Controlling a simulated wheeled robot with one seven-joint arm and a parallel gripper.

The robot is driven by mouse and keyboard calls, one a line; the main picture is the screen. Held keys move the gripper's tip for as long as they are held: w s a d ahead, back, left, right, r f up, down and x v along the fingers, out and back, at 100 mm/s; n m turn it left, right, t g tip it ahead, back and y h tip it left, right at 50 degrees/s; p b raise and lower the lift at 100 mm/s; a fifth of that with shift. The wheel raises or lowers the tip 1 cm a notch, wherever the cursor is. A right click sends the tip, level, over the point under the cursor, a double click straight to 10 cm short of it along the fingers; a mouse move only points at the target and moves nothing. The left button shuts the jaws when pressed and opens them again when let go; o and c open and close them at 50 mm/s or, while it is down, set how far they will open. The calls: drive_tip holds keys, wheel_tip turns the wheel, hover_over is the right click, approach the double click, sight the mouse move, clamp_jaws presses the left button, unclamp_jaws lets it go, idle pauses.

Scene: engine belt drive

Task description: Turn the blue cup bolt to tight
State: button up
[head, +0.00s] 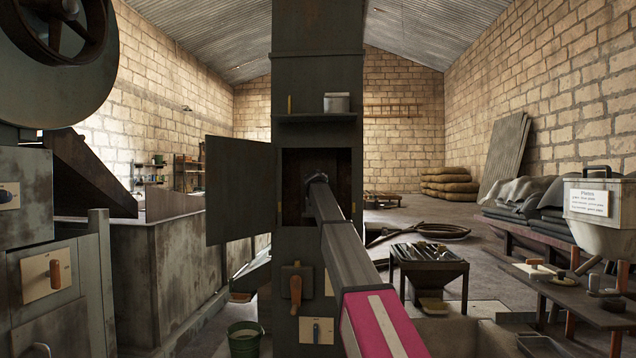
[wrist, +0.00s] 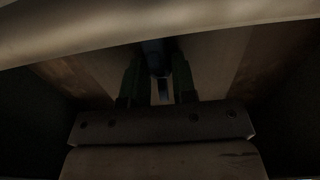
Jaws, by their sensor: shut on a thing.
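My arm reaches into the open housing of the dark upright column (head: 318,80), and my gripper (head: 312,183) is inside the dark opening, hard to make out. In the wrist view my gripper (wrist: 158,78) has its two dark green fingers on either side of a dark blue round piece (wrist: 154,58), which looks like the blue cup bolt. The fingers are shut on it. The picture is very dark, so the bolt's turn angle and tightness cannot be told.
The housing door (head: 240,190) hangs open to the left of the opening. A small shelf with a grey tin (head: 337,103) sits above it. A wooden-handled lever (head: 296,290) is below. A green bucket (head: 244,340) stands on the floor, and a metal stand (head: 428,262) is to the right.

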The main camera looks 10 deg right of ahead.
drive_tip(key=o, duration=0.9)
drive_tip(key=v, duration=1)
drive_tip(key=shift+s, duration=0.4)
